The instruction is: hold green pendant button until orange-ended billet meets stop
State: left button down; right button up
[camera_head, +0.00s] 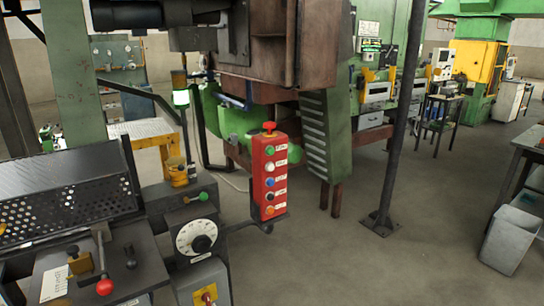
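The red pendant (262,185) hangs upright near the middle of the camera_head view, with a red mushroom knob (269,127) on top. Its green button (270,150) is the uppermost on the face. White, blue, dark and orange buttons sit below it. Nothing touches the pendant's face. I cannot make out an orange-ended billet or its stop. Neither of my grippers is in view.
A dial box (197,238) and a perforated guard (70,196) stand at lower left, with a red-knobbed lever (104,286) in front. A dark post (398,120) rises right of the pendant. A grey bin (510,238) stands far right. The floor between is clear.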

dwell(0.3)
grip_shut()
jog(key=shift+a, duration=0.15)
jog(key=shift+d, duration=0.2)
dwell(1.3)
